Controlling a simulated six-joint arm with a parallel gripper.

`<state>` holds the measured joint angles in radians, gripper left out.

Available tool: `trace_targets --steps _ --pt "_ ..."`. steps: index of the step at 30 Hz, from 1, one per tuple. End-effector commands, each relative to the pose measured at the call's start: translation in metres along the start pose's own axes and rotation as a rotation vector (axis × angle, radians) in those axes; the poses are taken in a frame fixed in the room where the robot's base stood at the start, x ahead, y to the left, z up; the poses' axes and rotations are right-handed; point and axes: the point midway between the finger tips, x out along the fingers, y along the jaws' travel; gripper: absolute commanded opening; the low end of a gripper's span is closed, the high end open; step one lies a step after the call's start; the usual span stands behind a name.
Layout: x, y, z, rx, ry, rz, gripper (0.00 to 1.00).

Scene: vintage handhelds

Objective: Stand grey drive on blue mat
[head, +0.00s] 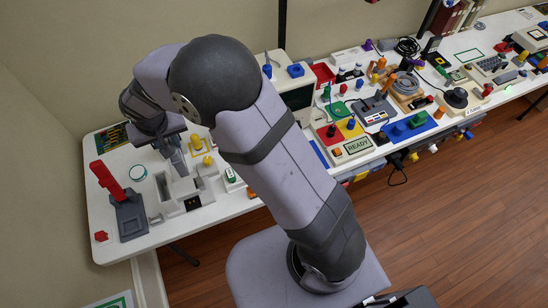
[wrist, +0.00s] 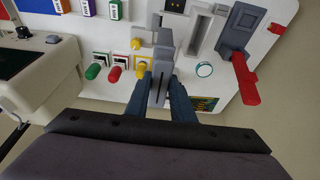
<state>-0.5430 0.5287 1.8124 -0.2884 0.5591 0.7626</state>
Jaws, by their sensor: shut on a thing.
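My gripper (wrist: 160,82) is shut on the grey drive (wrist: 163,50), an upright-looking grey slab between its two dark blue fingers. In the head view my gripper (head: 170,145) is over the left part of the white table, with the grey drive (head: 179,163) below it. The drive's lower end is near a white block with slots; I cannot tell whether they touch. A blue mat (head: 389,131) with green pieces on it lies at the table's front edge, right of my arm. Another blue patch (head: 318,154) shows beside my arm, partly hidden; it may be the one at the wrist view's top left (wrist: 42,5).
A grey base with a red lever (head: 107,181) stands at the left end. A yellow knob (head: 197,145) and white slotted blocks (head: 183,190) are close to my gripper. A monitor (head: 296,93) stands behind my arm. The right side is crowded with small parts.

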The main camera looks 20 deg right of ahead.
Motion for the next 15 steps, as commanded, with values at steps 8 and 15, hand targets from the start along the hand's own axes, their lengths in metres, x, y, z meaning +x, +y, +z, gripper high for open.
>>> trace_targets --steps 8,15 --pt "-0.009 0.136 0.002 0.018 0.004 0.003 0.00" --pt "0.007 0.229 0.028 0.066 0.002 0.020 0.00"
